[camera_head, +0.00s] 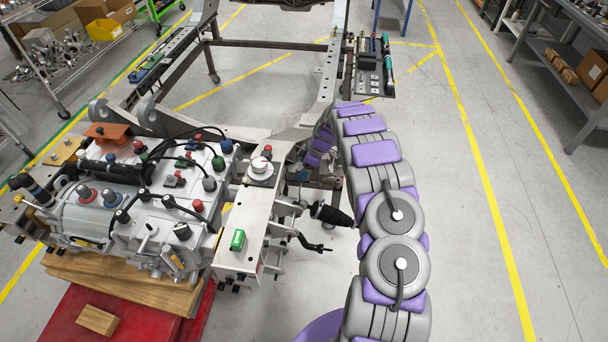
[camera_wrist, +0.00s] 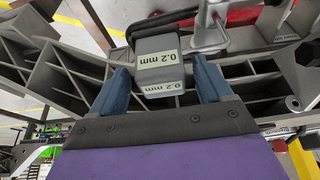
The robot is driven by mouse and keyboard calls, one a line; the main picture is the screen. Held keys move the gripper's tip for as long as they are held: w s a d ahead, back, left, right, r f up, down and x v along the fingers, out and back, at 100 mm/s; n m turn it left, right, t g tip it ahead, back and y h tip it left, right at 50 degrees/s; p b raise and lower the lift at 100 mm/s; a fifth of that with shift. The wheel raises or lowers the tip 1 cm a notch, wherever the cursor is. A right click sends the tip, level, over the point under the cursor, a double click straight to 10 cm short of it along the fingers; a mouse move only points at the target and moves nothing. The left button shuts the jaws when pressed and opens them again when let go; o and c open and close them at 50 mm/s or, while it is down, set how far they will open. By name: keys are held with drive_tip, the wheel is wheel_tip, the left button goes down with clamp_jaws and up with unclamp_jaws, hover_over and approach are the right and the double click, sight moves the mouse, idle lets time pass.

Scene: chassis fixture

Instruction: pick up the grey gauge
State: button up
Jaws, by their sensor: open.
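The grey gauge (camera_wrist: 156,46) is a box-shaped block with pale labels reading "0.2 mm", seen in the wrist view at the upper middle. My gripper (camera_wrist: 160,74) has two blue fingers, one on each side of the gauge. The fingers are open, and a narrow gap shows beside the gauge. A dark loop or handle runs along the top of the gauge. In the head view the gauge cannot be made out, and my gripper is hidden behind my arm and the chassis frame.
Grey ribbed metal structure (camera_wrist: 60,75) surrounds the gauge, with a bright metal bracket (camera_wrist: 215,32) close by at upper right. In the head view, the chassis frame (camera_head: 325,95) and engine block (camera_head: 150,215) stand left of my arm. The floor (camera_head: 475,225) at right is clear.

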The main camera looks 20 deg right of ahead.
drive_tip(key=shift+r, duration=0.1)
drive_tip(key=shift+c, duration=0.3)
drive_tip(key=shift+a, duration=0.2)
drive_tip(key=c, duration=0.4)
drive_tip(key=shift+d, duration=0.1)
drive_tip(key=c, duration=0.8)
drive_tip(key=shift+w+r, duration=0.1)
drive_tip(key=shift+r, duration=0.45)
wheel_tip(320, 180, up, 3)
drive_tip(key=shift+d+f+p, duration=0.1)
drive_tip(key=shift+f+p, duration=0.05)
drive_tip(key=shift+p, duration=0.4)
drive_tip(key=s+d, duration=0.1)
drive_tip(key=s, duration=0.4)
drive_tip(key=s+r, duration=0.1)
drive_tip(key=s, duration=0.4)
drive_tip(key=s+d+p, duration=0.1)
drive_tip(key=s, duration=0.5)
drive_tip(key=shift+d+r, duration=0.15)
drive_tip(key=shift+d, duration=0.2)
